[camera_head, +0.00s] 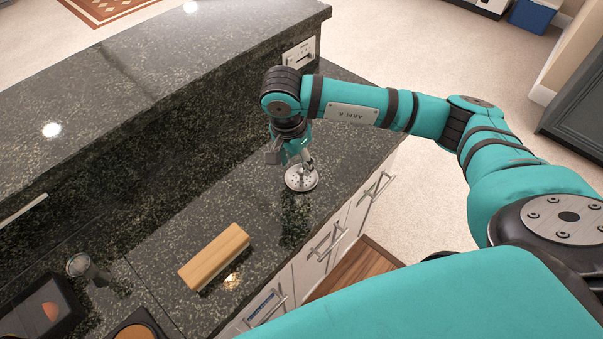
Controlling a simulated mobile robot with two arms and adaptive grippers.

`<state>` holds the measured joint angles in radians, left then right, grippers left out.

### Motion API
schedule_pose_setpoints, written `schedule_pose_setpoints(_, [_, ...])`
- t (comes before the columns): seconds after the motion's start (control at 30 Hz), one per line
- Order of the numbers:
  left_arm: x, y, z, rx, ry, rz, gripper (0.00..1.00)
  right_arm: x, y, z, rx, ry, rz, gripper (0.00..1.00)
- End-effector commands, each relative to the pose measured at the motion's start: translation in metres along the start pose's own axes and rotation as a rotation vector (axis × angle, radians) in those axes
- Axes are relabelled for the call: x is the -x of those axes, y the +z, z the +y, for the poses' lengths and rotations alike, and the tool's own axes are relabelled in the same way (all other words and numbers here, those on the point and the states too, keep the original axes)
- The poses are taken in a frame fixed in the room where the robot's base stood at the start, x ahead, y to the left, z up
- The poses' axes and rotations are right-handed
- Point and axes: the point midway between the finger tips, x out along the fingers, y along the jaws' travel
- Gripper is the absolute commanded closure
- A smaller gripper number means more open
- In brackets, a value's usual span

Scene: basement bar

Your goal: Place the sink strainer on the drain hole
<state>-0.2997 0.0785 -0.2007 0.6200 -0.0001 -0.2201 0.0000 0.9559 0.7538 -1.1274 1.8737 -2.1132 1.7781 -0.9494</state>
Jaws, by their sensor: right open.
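The sink strainer (301,178) is a round, shiny metal disc with small holes. It lies on the dark granite counter (225,196), near its right edge. My right gripper (297,158) points down right over the strainer, with its fingers at the strainer's upper part. It is open; whether a finger touches the strainer I cannot tell. The gripper hides part of the strainer's far side. No sink or drain hole shows in this view. My left gripper is out of view.
A light wooden block (214,257) lies on the counter, closer to me. A small metal cup-like item (82,266) and a black box (42,308) stand at the lower left. A raised granite ledge (150,75) runs behind. Cabinet handles (327,240) stick out below the counter edge.

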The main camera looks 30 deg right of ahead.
Motion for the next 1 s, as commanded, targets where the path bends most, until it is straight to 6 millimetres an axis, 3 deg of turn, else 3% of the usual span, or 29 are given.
schedule_pose_setpoints(0.17, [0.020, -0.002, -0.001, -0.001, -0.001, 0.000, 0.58, -0.023, -0.005, 0.005, -0.002, 0.009, 0.000, 0.54])
schedule_pose_setpoints(0.3, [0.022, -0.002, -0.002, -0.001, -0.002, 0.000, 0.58, -0.042, -0.004, 0.004, -0.001, 0.005, -0.001, 0.54])
schedule_pose_setpoints(0.6, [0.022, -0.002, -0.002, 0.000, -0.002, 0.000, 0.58, -0.047, -0.004, 0.003, 0.000, 0.002, 0.000, 0.55])
schedule_pose_setpoints(0.93, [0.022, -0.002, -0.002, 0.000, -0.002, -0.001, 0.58, -0.046, -0.004, 0.003, 0.000, 0.002, 0.000, 0.98])
schedule_pose_setpoints(1.0, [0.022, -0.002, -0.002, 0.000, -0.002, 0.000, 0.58, -0.046, -0.004, 0.003, 0.000, 0.002, 0.000, 1.00])
